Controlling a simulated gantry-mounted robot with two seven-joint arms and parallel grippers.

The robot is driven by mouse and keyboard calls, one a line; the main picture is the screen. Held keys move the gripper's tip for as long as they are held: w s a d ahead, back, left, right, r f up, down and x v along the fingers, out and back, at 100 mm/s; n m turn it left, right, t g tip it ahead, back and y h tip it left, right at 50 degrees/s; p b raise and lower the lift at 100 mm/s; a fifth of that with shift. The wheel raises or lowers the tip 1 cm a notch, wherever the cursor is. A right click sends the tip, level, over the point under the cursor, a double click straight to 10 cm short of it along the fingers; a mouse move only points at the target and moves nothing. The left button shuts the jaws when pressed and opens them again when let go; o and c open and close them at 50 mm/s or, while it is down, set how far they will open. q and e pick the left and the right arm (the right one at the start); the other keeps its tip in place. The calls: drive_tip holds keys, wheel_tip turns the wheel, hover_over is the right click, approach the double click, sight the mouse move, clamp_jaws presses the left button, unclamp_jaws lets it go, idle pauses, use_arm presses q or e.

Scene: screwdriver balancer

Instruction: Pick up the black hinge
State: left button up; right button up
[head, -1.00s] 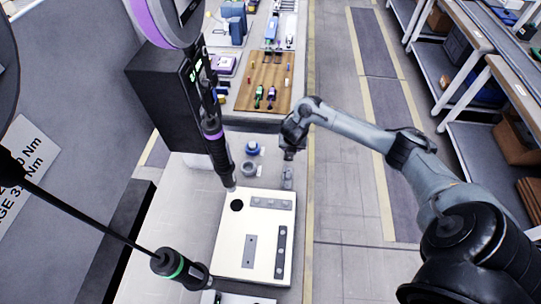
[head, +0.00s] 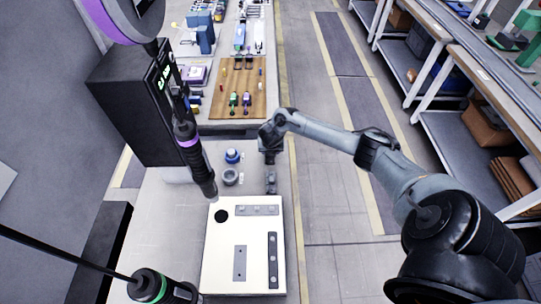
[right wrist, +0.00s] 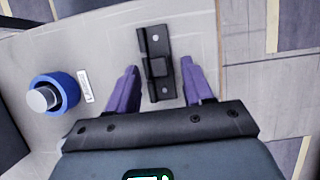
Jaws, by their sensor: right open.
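The black hinge (right wrist: 157,64) lies on the grey table in the right wrist view, its long side running up the picture. My right gripper (right wrist: 160,88) is open, with one purple finger on each side of the hinge and a gap on both sides. In the head view my right gripper (head: 269,158) points down at the table's right part. I cannot make out the hinge clearly there. My left gripper is not in view.
A blue ring part (right wrist: 55,93) sits left of the hinge. A grey ring (head: 231,177) and a small grey part (head: 271,182) are near the gripper. A white plate (head: 222,270) lies in front. A hanging screwdriver (head: 198,165) is to the left.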

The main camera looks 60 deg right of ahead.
drive_tip(key=shift+x, duration=0.85)
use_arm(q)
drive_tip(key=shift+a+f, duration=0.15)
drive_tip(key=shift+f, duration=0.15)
use_arm(e)
drive_tip(key=shift+a, duration=0.1)
clamp_jaws()
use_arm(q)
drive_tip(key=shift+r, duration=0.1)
use_arm(e)
drive_tip(key=shift+r, duration=0.2)
